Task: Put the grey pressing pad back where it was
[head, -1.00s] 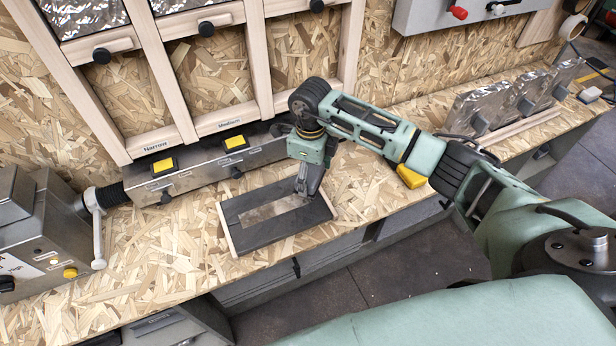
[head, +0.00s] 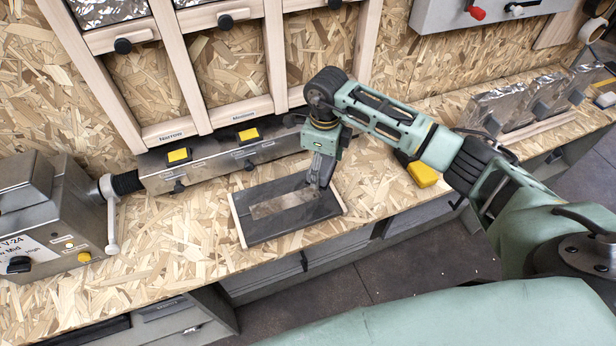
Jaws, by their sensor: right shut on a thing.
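My right gripper (head: 319,182) points down over the right end of a dark tray (head: 290,226) with pale wooden end strips. It is shut on a small grey piece, taken to be the grey pressing pad, mostly hidden between the fingers. I cannot tell whether its tips touch the tray or hover just above it. My left gripper is out of view.
A metal rail with yellow switches (head: 178,156) runs behind the tray, ending at a grey machine (head: 45,225) on the left. A yellow block (head: 422,174) lies under my right arm. Foil-covered panels (head: 500,108) stand at the right. Bench left of the tray is clear.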

